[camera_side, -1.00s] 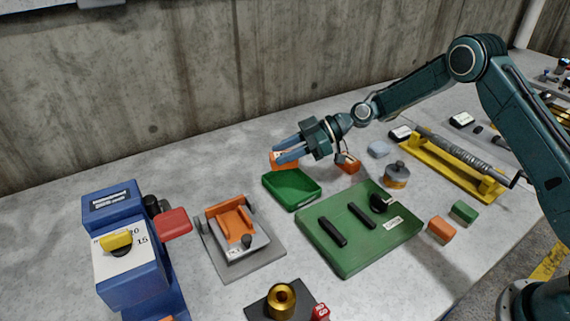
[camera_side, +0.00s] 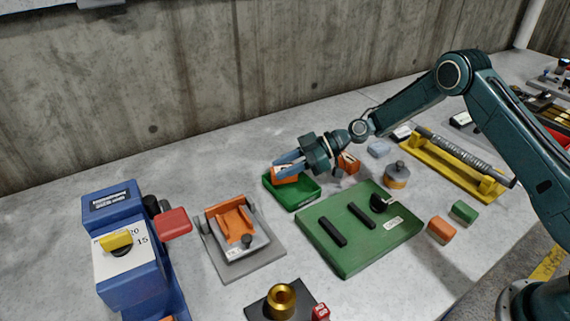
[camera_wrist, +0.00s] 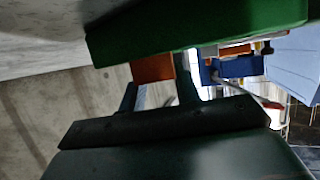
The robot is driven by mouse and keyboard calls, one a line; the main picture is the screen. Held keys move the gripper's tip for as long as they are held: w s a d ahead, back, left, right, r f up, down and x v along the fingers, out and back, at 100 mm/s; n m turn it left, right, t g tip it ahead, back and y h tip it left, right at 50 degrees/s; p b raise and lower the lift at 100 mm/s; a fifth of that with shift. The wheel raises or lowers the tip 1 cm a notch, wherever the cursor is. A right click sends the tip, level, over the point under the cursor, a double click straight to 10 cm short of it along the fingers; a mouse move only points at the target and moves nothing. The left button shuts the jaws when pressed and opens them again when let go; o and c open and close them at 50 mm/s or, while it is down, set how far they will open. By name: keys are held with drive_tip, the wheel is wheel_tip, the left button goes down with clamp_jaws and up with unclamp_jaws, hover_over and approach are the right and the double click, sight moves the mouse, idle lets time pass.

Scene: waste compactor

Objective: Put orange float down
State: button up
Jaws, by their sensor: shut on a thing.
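The orange float (camera_side: 284,177) is a small orange block between the fingers of my gripper (camera_side: 288,166). My gripper is shut on it and reaches in from the right, fingers pointing left. The float is at the back left part of the green tray (camera_side: 297,204), low, by the rim. I cannot tell whether it touches the tray floor. In the wrist view the float (camera_wrist: 152,68) shows as an orange patch beyond the fingers (camera_wrist: 158,97), partly hidden, and the green tray (camera_wrist: 190,35) fills the top.
Another orange block (camera_side: 349,164) stands just right of my gripper. A green board (camera_side: 335,262) with black handles lies in front. An orange-and-grey fixture (camera_side: 235,230) and a blue machine (camera_side: 130,270) stand left. A grey-and-orange round pot (camera_side: 397,177) and yellow rack (camera_side: 450,165) are right.

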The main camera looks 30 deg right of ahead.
drive_tip(key=shift+f, duration=0.45)
drive_tip(key=o, duration=1.1)
drive_tip(key=shift+r, duration=0.1)
drive_tip(key=shift+r, duration=0.4)
drive_tip(key=shift+d+r, duration=0.25)
drive_tip(key=v, duration=1.1)
drive_tip(key=shift+s+d, duration=0.15)
drive_tip(key=shift+d, duration=0.1)
drive_tip(key=shift+r, duration=0.2)
